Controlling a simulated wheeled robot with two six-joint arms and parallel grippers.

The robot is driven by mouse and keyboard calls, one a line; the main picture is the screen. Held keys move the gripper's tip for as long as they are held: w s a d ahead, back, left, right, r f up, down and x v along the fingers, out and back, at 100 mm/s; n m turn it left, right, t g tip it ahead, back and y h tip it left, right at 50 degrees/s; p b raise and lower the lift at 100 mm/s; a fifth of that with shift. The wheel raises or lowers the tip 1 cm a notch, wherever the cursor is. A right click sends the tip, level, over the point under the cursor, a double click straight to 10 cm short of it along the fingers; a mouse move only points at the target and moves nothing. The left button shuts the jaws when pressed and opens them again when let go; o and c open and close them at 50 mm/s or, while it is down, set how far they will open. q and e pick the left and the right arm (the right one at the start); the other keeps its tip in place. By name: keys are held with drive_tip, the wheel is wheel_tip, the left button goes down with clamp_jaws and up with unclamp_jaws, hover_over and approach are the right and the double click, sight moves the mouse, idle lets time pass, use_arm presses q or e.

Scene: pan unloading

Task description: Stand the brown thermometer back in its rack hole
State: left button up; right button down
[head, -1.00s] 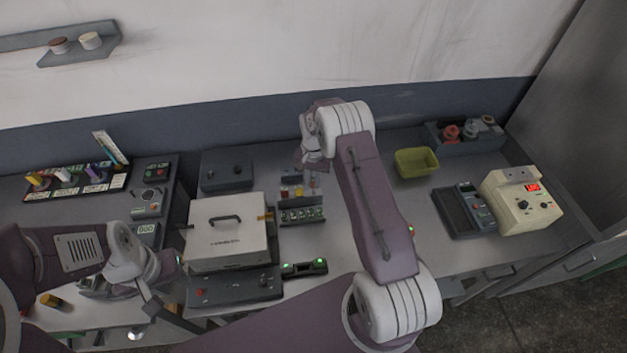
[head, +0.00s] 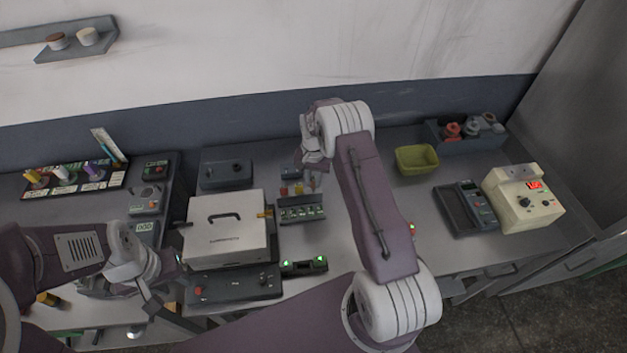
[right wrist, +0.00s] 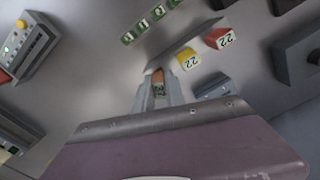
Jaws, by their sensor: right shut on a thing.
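The thermometer rack (head: 302,212) is a grey holder with several green labels on its front, right of the white box. Thermometers with a yellow cap (right wrist: 188,58) and a red cap (right wrist: 219,38), both marked 22, show beside its grey panel in the right wrist view. My right gripper (right wrist: 159,98) is shut on the brown thermometer (right wrist: 158,78), whose brown cap shows between the fingers. In the head view this gripper (head: 313,172) is just behind the rack, and the thermometer's lower end is hidden. My left gripper (head: 160,300) is at the lower left, its jaws unclear.
The white box (head: 225,232) stands left of the rack, with a dark device (head: 226,174) behind it. A small level-like bar (head: 304,266) lies in front.

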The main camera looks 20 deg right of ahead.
drive_tip(key=shift+f+b, duration=0.9)
drive_tip(key=shift+f, duration=0.35)
idle(0.5)
drive_tip(key=c, duration=1.3)
unclamp_jaws()
drive_tip(key=shift+r, duration=0.1)
drive_tip(key=shift+r+b, duration=0.3)
drive_tip(key=shift+r, duration=0.05)
wheel_tip(320, 180, up, 8)
drive_tip(key=shift+r+b, duration=0.15)
drive_tip(key=shift+b, duration=0.95)
